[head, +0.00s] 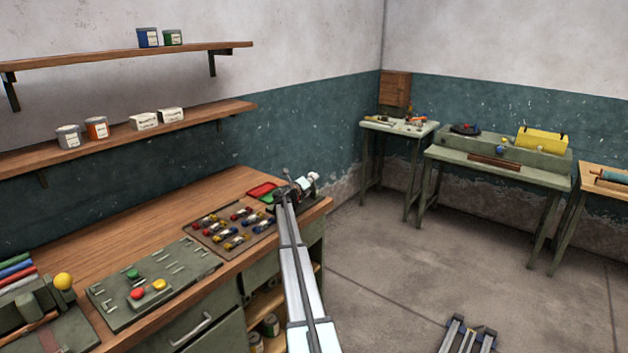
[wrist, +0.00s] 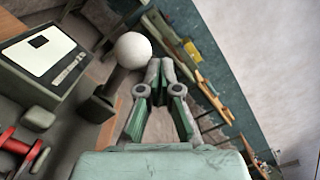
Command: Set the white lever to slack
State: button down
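The white lever shows in the wrist view as a round white knob (wrist: 134,50) on a dark, tilted arm (wrist: 113,84). My gripper (wrist: 160,66) is just right of the knob in that view, with its two fingertips brought together and nothing seen between them. I cannot tell whether a finger touches the knob. In the head view my arm reaches to the far right end of the wooden bench (head: 150,215), where a small cluster of parts stands. The lever and fingers are too small there to tell apart. No slack marking is readable.
In the wrist view a grey box with a white panel (wrist: 40,48) stands left of the lever, and a red part (wrist: 14,141) lies lower left. In the head view a dark tray of small coloured parts (head: 226,240) and a panel with coloured knobs (head: 190,268) lie along the bench.

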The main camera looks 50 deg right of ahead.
jog(key=s+a+b, duration=0.2)
jog(key=s+a, duration=0.3)
jog(key=a, duration=0.5)
jog(key=shift+a+r+b, duration=0.2)
jog(key=shift+r+b, duration=0.1)
jog(key=shift+r, duration=0.1)
jog(key=shift+s, duration=0.1)
